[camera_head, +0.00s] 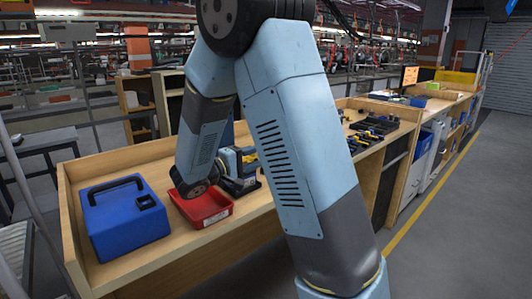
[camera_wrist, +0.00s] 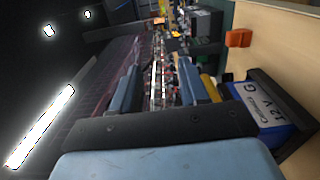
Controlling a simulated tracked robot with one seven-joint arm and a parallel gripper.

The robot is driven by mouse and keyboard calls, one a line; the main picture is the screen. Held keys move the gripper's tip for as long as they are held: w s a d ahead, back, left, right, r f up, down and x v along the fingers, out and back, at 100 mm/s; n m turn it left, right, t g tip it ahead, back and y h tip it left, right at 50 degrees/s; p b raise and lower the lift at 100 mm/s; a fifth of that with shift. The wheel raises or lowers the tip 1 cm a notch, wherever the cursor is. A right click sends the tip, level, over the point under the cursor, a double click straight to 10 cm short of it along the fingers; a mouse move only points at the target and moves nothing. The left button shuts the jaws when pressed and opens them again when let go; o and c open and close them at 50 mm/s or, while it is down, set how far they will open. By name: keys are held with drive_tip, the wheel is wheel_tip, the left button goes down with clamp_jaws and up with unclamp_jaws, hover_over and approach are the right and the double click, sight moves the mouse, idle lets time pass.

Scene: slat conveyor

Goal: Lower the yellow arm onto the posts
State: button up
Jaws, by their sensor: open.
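A small yellow part (camera_head: 250,158), which may be the yellow arm, shows on a blue and black device on the bench in the head view. A yellow piece (camera_wrist: 208,90) also shows just beyond my right-hand finger in the wrist view, partly hidden by it. I cannot make out the posts in either view. My arm hides part of the device in the head view.
A red tray (camera_head: 214,216) stands left of the device, close to my wrist. A blue case with a handle (camera_head: 124,222) is at the bench's left end. Dark tools (camera_head: 372,127) lie farther right. An orange block (camera_wrist: 238,38) shows in the wrist view.

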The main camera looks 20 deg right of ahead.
drive_tip(key=s+r, duration=0.6)
drive_tip(key=s, duration=0.5)
drive_tip(key=shift+r, duration=0.1)
drive_tip(key=s+d+f+m+g+y, duration=0.3)
drive_tip(key=s+d+g+y, duration=0.25)
drive_tip(key=s+y, duration=0.4)
drive_tip(key=s+a+r+m+t+y, duration=0.1)
drive_tip(key=s+a+r+t+y, duration=0.3)
drive_tip(key=s+a+t+y, duration=0.1)
drive_tip(key=shift+s+a+y, duration=0.75)
drive_tip(key=shift+a+y, duration=0.4)
drive_tip(key=shift+y, duration=0.1)
